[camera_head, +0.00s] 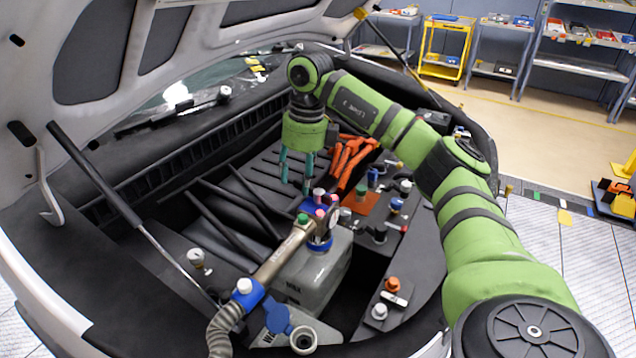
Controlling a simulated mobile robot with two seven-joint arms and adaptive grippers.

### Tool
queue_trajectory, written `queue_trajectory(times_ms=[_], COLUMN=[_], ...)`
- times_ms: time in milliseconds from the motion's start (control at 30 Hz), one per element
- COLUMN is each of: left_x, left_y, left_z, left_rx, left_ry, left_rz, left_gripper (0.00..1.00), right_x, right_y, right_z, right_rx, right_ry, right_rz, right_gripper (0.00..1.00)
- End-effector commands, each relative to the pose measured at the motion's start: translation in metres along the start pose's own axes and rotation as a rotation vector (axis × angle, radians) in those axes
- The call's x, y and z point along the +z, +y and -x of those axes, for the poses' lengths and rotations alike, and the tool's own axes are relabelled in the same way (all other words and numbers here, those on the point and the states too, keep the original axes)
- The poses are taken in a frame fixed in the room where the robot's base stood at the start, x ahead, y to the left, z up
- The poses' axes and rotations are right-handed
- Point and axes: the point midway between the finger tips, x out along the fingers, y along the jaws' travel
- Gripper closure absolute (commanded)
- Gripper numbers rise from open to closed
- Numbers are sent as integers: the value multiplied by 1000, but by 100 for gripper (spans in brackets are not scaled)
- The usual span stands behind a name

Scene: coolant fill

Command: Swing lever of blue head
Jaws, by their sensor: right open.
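The blue head (320,210) sits on top of the grey tank (312,275) in the engine bay. Small pink and green knobs stand on and beside it, with a round gauge-like part at its right; I cannot tell clearly which part is its lever. A tan tube (285,253) runs from the head down left to a second blue fitting (247,293) and a grey ribbed hose (222,330). My right gripper (295,183) points down, its teal fingers apart and empty, just above and behind the head, seemingly not touching it. My left gripper is not in view.
Orange cables (352,160) lie right of my right gripper. An open filler neck (303,340) with a blue cap (277,318) is at the front. The raised hood (110,60) hangs over the left, with a prop rod (130,215). Shelves (585,45) stand behind.

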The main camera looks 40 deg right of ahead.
Motion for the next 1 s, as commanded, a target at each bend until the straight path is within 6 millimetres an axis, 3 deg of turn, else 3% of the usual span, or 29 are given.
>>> queue_trajectory(times_ms=[33,167,633,967,1000], left_x=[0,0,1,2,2], left_y=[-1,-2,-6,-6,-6], left_z=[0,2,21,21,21], left_rx=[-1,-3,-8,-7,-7], left_ry=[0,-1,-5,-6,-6], left_rz=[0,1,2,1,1], left_gripper=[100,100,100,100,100], right_x=[-9,-24,-31,-31,-31], right_y=[-14,-31,-36,-36,-36], right_z=[10,18,-42,-50,-49], right_rx=[-35,-78,-80,-80,-80], right_ry=[30,79,85,81,82], right_rz=[-30,-73,-75,-73,-73], right_gripper=[51,51,51,51,55])
